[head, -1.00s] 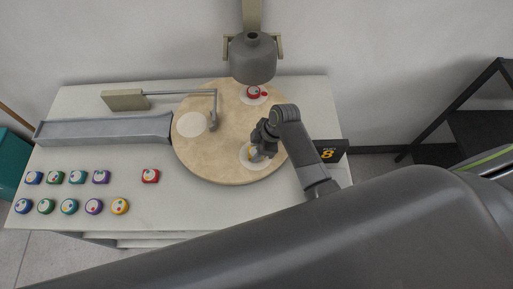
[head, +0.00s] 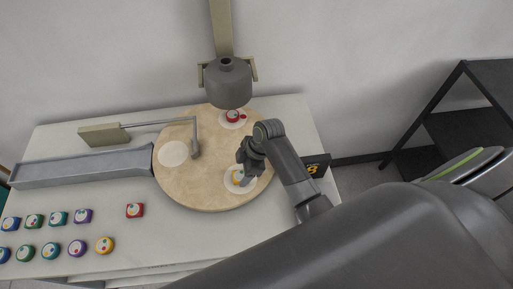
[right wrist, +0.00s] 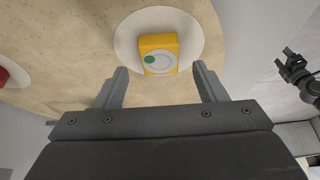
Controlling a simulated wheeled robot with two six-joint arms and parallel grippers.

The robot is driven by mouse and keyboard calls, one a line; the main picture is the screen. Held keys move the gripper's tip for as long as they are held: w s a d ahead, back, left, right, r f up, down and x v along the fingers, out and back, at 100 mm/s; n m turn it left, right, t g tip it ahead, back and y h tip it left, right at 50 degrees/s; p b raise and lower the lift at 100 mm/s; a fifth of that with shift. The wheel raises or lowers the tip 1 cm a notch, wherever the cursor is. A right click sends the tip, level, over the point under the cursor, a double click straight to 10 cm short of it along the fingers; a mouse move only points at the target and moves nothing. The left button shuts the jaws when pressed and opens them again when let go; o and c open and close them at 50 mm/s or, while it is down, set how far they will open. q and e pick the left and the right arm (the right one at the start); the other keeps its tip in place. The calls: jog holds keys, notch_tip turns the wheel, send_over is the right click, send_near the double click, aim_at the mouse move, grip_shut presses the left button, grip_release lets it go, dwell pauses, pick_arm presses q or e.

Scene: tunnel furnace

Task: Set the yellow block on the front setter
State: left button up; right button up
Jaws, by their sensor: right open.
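The yellow block (head: 237,180) lies on the front setter (head: 232,188), a white disc near the front edge of the round table. In the right wrist view the yellow block (right wrist: 158,42), with a white dial and a green dot on its face, rests within the white setter disc (right wrist: 190,22). My right gripper (head: 246,170) is just above and beside the block, partly hiding it in the head view. In the wrist view its two fingers (right wrist: 161,75) are spread wide, with nothing between their tips. My left gripper is not in view.
A red block (head: 232,116) sits on the back setter under a grey bell (head: 228,82). The left setter (head: 173,153) is empty, beside a pusher arm (head: 195,148). Several coloured blocks stand on the white table left of the round table (head: 200,195). A grey trough (head: 80,167) lies behind them.

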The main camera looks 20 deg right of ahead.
jog(key=b+v, duration=0.1)
jog(key=v, duration=1.3)
jog(key=shift+r+b, duration=0.4)
jog(key=shift+s+d+f, duration=0.1)
jog(key=shift+s+d, duration=0.05)
